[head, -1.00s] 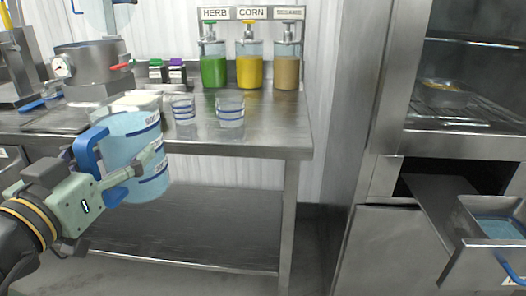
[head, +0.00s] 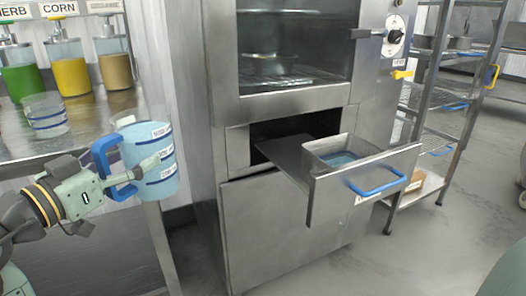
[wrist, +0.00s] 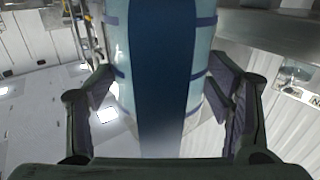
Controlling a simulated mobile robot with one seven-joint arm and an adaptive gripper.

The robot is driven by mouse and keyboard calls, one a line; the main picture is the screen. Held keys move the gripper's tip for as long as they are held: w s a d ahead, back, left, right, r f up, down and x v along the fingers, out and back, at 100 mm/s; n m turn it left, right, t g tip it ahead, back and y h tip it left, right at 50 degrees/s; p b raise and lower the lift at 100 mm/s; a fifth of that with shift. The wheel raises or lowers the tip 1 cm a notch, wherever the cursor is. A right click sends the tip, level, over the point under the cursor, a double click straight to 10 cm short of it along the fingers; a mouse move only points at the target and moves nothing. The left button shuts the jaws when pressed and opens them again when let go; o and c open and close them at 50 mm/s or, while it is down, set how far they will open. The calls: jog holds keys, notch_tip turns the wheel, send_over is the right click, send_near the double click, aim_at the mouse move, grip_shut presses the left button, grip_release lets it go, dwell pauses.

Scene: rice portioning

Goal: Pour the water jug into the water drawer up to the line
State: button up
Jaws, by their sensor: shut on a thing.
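The water jug (head: 148,160) is a pale blue translucent jug with dark blue bands, white labels and a blue handle, held upright at the left of the head view. My gripper (head: 122,182) is shut on it. In the wrist view the jug (wrist: 203,60) and its blue handle stand between the two fingers (wrist: 160,115). The water drawer (head: 320,190) is pulled out of the steel oven cabinet, to the right of the jug and apart from it. Its basin (head: 375,151) holds some blue water. The fill line cannot be made out.
A steel counter (head: 20,150) at the left bears a clear measuring cup (head: 46,115) and sauce dispensers (head: 62,65). The drawer's blue handle (head: 378,184) sticks out in front. A wire shelf rack (head: 440,110) stands right of the oven.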

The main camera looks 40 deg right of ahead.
jog(key=s+d+f+m+g+b, duration=0.2)
jog(key=s+d+f+g, duration=0.1)
jog(key=d, duration=0.6)
jog(key=s+d+f+m+g+b, duration=0.2)
jog(key=d+f+m+g, duration=0.1)
jog(key=d, duration=0.6)
jog(key=s+d+f+m+g+h+b, duration=0.1)
jog(key=s+d+f+m+g+b, duration=0.1)
jog(key=d+f+g, duration=0.3)
jog(key=s+d+f, duration=0.1)
jog(key=d, duration=0.2)
jog(key=shift+s+d+f+m+g, duration=0.15)
jog(key=shift+s+d+m+g, duration=0.15)
jog(key=shift+d, duration=0.1)
